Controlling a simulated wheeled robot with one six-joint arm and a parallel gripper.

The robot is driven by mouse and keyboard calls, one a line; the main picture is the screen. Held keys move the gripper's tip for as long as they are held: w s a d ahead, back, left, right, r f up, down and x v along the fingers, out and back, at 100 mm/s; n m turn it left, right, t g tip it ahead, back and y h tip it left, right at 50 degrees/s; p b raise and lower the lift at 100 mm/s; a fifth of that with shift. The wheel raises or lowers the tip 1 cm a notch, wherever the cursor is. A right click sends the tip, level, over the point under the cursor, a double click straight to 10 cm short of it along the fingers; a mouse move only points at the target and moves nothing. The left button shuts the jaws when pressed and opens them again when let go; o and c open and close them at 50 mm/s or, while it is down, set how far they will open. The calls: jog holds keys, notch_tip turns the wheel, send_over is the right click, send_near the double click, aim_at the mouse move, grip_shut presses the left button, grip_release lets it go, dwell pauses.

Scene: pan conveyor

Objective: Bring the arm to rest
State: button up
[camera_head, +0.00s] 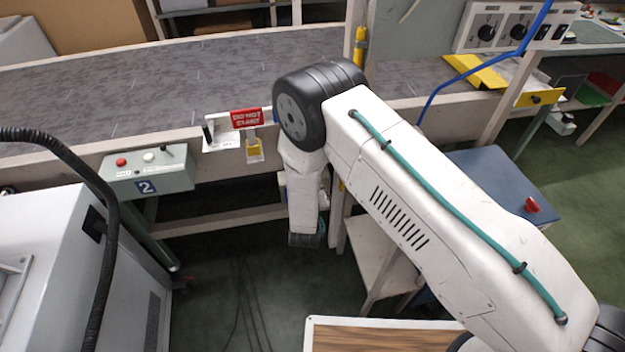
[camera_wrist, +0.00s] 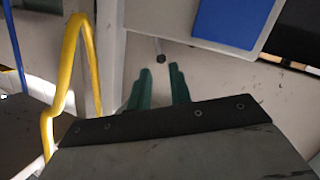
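My arm crosses the head view from the lower right up to a black joint, and a white link hangs down from that joint in front of the conveyor. Only a little of the arm's far end shows there, and the fingers cannot be made out. In the wrist view the two green fingers of my gripper (camera_wrist: 160,70) stand apart with a gap between them. Nothing is seen between them.
The grey conveyor belt (camera_head: 190,75) runs across the back, with a red sign (camera_head: 246,119) and a control box (camera_head: 147,172) at its front. A blue-topped stand (camera_head: 497,190) is right of my arm. A yellow rail (camera_wrist: 70,55) is left in the wrist view.

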dwell(0.4)
jog(key=s+f+g, duration=0.5)
jog(key=f, duration=0.3)
jog(key=s+r+g+y, duration=0.2)
jog(key=s+r+g, duration=0.2)
jog(key=g, duration=0.1)
jog(key=s+d+r+g, duration=0.2)
jog(key=s+d+r, duration=0.2)
jog(key=r, duration=0.6)
jog(key=s+d+r+m+g, duration=0.1)
jog(key=s+d+r+g, duration=0.3)
jog(key=r, duration=0.5)
jog(key=s+d+r+g, duration=0.1)
jog(key=s+d+r, duration=0.3)
jog(key=r, duration=0.6)
jog(key=s+d+r+m+t+h, duration=0.1)
jog(key=s+d+r+m, duration=0.1)
jog(key=s+d+r, duration=0.6)
jog(key=s+d+r+m+t, duration=0.1)
jog(key=s+d+r, duration=0.7)
jog(key=d+r, duration=0.3)
jog(key=shift+r+m+t+h, duration=0.3)
jog(key=shift+r+m+h, duration=0.1)
jog(key=shift+r, duration=0.4)
